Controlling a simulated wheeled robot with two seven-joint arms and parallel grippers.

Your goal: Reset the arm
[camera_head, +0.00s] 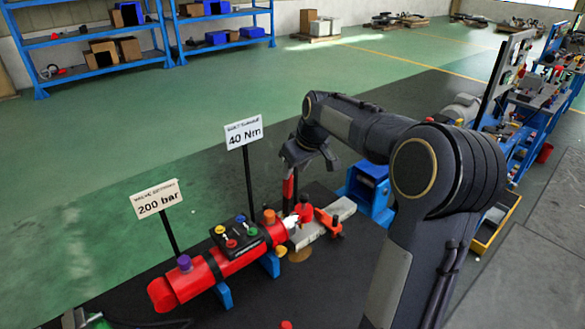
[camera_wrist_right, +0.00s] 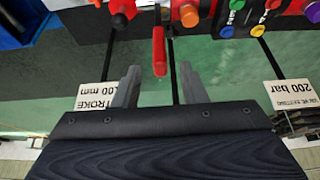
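My right arm reaches in from the right in the head view, bent at the elbow. Its dark gripper (camera_head: 310,158) hangs in the air above the red equipment. In the wrist view the two grey fingers of this gripper (camera_wrist_right: 160,75) stand apart with nothing held between them. A red upright handle (camera_wrist_right: 158,50) shows beyond the fingertips, in line with the gap; the gripper looks apart from it. It also shows below the gripper in the head view (camera_head: 288,188). My left arm and gripper are not in view.
A red cylinder (camera_head: 220,265) with coloured knobs stands on the dark bench. A blue stand (camera_head: 370,190) is beneath the forearm. Open green floor lies beyond.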

